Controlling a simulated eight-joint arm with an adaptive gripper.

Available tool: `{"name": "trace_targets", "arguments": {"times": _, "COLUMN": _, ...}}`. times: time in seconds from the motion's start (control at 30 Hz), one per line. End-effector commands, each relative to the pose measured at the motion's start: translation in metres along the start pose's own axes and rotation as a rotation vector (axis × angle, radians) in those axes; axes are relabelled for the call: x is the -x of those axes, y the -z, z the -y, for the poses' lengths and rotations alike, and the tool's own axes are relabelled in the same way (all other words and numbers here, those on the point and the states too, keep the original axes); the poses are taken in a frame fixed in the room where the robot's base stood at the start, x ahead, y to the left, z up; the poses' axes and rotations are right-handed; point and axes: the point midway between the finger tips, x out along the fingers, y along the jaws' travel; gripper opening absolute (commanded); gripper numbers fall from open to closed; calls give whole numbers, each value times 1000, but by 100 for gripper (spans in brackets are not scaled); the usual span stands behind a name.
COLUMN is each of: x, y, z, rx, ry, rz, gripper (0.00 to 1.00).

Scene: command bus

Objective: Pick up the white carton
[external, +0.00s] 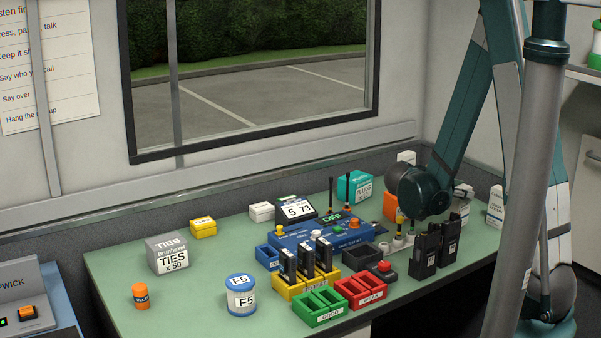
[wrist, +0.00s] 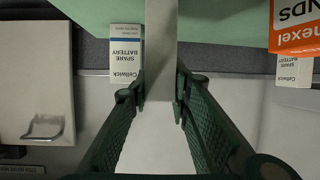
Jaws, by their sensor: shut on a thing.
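My gripper (wrist: 161,94) shows in the wrist view with its two green-padded fingers closed on the sides of a plain white carton (wrist: 161,50). The carton runs up between the fingertips, and no print shows on the face turned to the camera. In the external view my dark wrist hangs over the back right of the desk and hides the fingers. A white carton (external: 464,189) shows partly just right of the wrist; I cannot tell there how far it is off the desk.
Spare battery cartons stand left (wrist: 126,45) and right (wrist: 296,95) of the held one in the wrist view. An orange box (wrist: 296,28) is close on the right. Black radios (external: 427,250) stand in front. The desk's (external: 190,295) front left has free room.

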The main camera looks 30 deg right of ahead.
Motion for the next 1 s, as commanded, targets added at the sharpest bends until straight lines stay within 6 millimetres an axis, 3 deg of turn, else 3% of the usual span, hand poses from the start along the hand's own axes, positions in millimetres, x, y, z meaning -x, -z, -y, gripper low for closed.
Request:
{"name": "trace_targets", "arguments": {"times": 0.6, "x": 27, "y": 65, "z": 0, "rx": 0, "ry": 0, "rz": 0, "gripper": 6}}
{"name": "trace_targets", "arguments": {"times": 1.0, "x": 34, "y": 82, "z": 0, "rx": 0, "ry": 0, "rz": 0, "gripper": 6}}
